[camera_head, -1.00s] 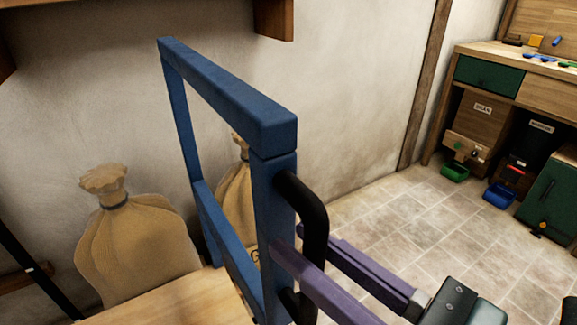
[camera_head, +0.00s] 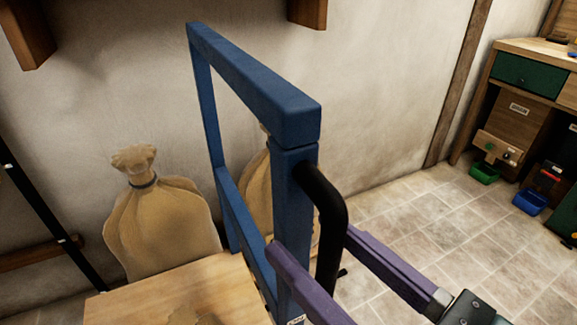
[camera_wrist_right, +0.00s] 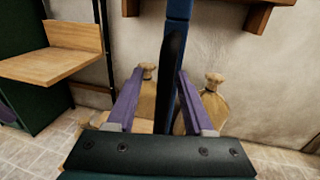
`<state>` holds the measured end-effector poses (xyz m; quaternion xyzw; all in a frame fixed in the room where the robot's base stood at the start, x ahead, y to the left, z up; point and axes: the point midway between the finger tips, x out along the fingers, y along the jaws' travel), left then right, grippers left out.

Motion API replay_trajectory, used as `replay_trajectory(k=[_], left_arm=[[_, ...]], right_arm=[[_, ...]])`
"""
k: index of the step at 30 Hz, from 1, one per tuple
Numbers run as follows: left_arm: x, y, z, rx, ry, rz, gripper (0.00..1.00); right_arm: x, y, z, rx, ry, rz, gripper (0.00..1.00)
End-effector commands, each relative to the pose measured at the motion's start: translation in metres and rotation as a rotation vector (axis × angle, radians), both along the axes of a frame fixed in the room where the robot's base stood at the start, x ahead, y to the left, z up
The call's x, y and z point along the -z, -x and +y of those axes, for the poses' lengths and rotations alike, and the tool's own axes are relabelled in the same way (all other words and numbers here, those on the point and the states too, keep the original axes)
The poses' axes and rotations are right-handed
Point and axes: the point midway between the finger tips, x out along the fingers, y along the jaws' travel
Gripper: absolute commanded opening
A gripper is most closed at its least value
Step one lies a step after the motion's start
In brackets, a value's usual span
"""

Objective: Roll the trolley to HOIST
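The trolley shows as a tall blue push frame (camera_head: 255,95) over a pale wooden deck (camera_head: 215,275). A black bar handle (camera_head: 332,225) curves out from its near post. My right gripper (camera_head: 308,240) has its two purple fingers on either side of this handle, open, with a gap between the near finger and the bar. In the right wrist view the handle (camera_wrist_right: 172,85) stands between the fingers (camera_wrist_right: 157,72), closer to the right one. A label low on the post is cut off and unreadable. No HOIST sign is in view. My left gripper is out of view.
Tied sacks (camera_head: 160,225) stand by the wall beyond the trolley. A workbench (camera_head: 525,70) with a green drawer and small bins (camera_head: 530,200) is at the right. Tiled floor (camera_head: 420,220) is clear between. A wooden shelf board (camera_wrist_right: 55,65) shows left in the wrist view.

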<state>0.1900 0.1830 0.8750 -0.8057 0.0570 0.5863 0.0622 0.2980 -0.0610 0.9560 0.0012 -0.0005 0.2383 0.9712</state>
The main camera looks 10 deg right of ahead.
Motion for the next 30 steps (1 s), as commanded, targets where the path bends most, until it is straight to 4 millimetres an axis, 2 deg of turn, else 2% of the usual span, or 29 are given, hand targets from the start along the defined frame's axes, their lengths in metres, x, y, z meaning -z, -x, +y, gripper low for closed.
replay_trajectory(k=[8,11,21,25,30], left_arm=[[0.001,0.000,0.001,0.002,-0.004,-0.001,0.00],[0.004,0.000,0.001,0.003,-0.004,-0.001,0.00],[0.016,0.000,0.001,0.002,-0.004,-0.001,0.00],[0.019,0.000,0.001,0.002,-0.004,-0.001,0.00],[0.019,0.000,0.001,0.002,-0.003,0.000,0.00]], right_arm=[[0.001,0.003,-0.002,0.003,0.001,0.002,0.52],[0.003,0.012,-0.007,0.003,0.000,0.004,0.52],[0.003,0.067,-0.035,0.003,0.001,0.004,0.52],[0.002,0.081,-0.042,0.002,0.001,0.003,0.52],[0.000,0.088,-0.046,0.002,0.000,0.001,0.52]])
